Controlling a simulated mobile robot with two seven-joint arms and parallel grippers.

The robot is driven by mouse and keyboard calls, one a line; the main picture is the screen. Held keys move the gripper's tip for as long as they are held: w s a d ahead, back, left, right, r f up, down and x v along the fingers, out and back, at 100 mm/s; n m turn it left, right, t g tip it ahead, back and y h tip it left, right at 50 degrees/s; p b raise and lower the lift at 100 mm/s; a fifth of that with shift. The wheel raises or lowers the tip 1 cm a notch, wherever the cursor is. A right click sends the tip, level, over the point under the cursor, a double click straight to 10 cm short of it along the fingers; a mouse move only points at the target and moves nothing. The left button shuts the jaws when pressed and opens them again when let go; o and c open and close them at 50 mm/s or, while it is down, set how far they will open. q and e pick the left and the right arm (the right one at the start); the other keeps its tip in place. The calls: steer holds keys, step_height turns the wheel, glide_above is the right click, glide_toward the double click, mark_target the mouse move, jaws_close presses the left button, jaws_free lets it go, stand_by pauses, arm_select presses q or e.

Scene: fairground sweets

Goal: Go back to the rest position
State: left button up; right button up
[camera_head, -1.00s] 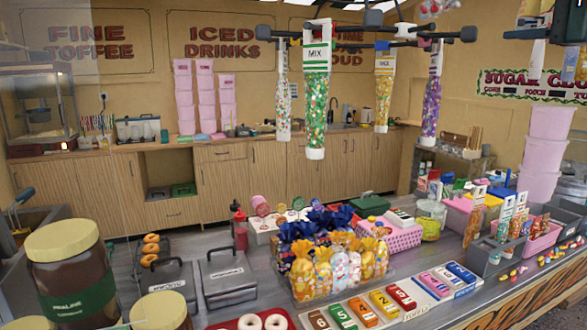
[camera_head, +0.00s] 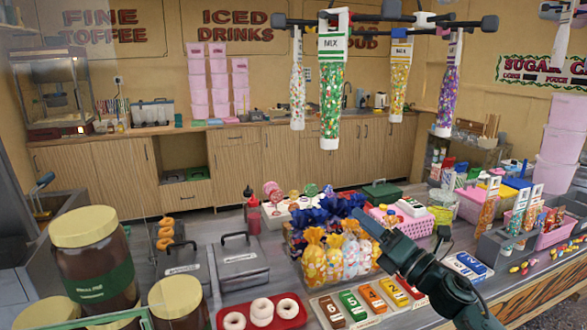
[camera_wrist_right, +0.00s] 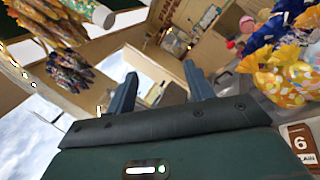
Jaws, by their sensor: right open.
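My right gripper (camera_head: 358,214) reaches in from the lower right, its dark arm crossing over the front counter. Its fingertips overlap the wrapped sweet bags in the head view. In the right wrist view, its two blue-grey fingers (camera_wrist_right: 160,90) are spread apart with nothing between them. My left gripper is not in view.
Orange and yellow sweet bags (camera_head: 314,256) stand beside the right gripper. Numbered colour blocks (camera_head: 352,305), a red tray of doughnuts (camera_head: 298,317) and large brown jars (camera_head: 95,265) line the counter. Sweet-filled tubes, including the MIX tube (camera_head: 331,90), hang above.

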steer(key=s+f+m+h, duration=0.4)
steer(key=s+f+m, duration=0.2)
steer(key=f+m, duration=0.45)
steer(key=s+f+m+h, duration=0.4)
steer(key=s+f+m, duration=0.2)
steer(key=f+m, duration=0.45)
steer(key=s+f+m+g+h, duration=0.1)
steer(key=s+f+m+g, duration=0.2)
steer(key=s+f+m, duration=0.2)
steer(key=s+d+f+m+g+h, duration=0.1)
steer(key=s+f+m, duration=0.4)
steer(key=s+f, duration=0.6)
steer(key=s+g+h, duration=0.1)
steer(key=s+g, duration=0.1)
steer(key=s, duration=0.2)
steer(key=shift+m+g, duration=0.3)
steer(key=shift+m, duration=0.1)
steer(key=shift+f, duration=0.1)
